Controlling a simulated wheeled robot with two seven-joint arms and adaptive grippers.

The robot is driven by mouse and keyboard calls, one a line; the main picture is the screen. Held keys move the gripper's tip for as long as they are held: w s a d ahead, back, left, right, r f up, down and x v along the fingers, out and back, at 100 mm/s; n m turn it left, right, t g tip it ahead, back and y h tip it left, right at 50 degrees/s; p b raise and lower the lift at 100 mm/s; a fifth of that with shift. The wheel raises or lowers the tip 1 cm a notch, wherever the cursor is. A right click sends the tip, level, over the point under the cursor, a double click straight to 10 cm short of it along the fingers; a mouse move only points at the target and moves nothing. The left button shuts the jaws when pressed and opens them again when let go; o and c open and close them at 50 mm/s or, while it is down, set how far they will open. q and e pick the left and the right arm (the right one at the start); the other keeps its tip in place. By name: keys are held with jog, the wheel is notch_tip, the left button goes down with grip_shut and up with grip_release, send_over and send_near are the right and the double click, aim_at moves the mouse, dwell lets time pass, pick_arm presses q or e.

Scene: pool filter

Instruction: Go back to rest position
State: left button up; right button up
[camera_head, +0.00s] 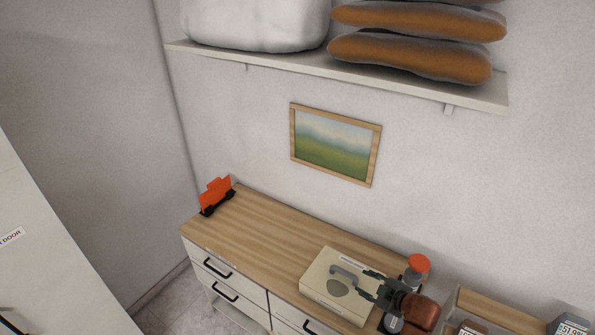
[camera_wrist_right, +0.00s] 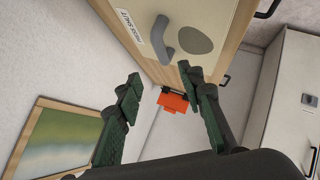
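My right gripper (camera_head: 368,286) is at the right end of the wooden-topped cabinet, beside the cream box with a grey handle (camera_head: 322,280). Its fingers point left toward the box's handle. In the right wrist view my right gripper (camera_wrist_right: 160,82) has its two dark green fingers spread wide with nothing between them. The cream box (camera_wrist_right: 205,15) shows there too, with its handle and a "PRESS SHUT" label. A gap shows between the fingers and the handle in that view. My left gripper is in neither view.
An orange object on a black base (camera_head: 216,195) stands at the cabinet's far left end. A red-topped item (camera_head: 418,263) is close behind my right gripper. A wall shelf (camera_head: 400,85) holds bulky items above a framed picture (camera_head: 335,145). The countertop's middle (camera_head: 270,230) is clear.

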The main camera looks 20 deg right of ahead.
jog(key=s+a+f+m+g+h, duration=0.15)
jog(key=s+f+m, duration=0.25)
jog(key=s, duration=0.5)
jog(key=s+a+f+m+g, duration=0.2)
jog(key=s+f+m+g, duration=0.15)
jog(key=s, duration=0.45)
jog(key=s+a+f+m+g+h, duration=0.1)
jog(key=s+a+f+m+g, duration=0.15)
jog(key=s+f, duration=0.45)
jog(key=s+f+b, duration=0.2)
jog(key=f+b, duration=0.1)
jog(key=f, duration=1.4)
jog(key=s+f+b, duration=0.2)
jog(key=f+b, duration=0.1)
jog(key=f, duration=1.3)
jog(key=s+f+g+b, duration=0.2)
jog(key=s+f+b, duration=0.2)
jog(key=s+f, duration=1.5)
notch_tip(320, 180, down, 4)
jog(key=shift+a+r+n+b, duration=0.15)
jog(key=shift+r+n+b, duration=0.05)
jog(key=shift+n+b, duration=0.2)
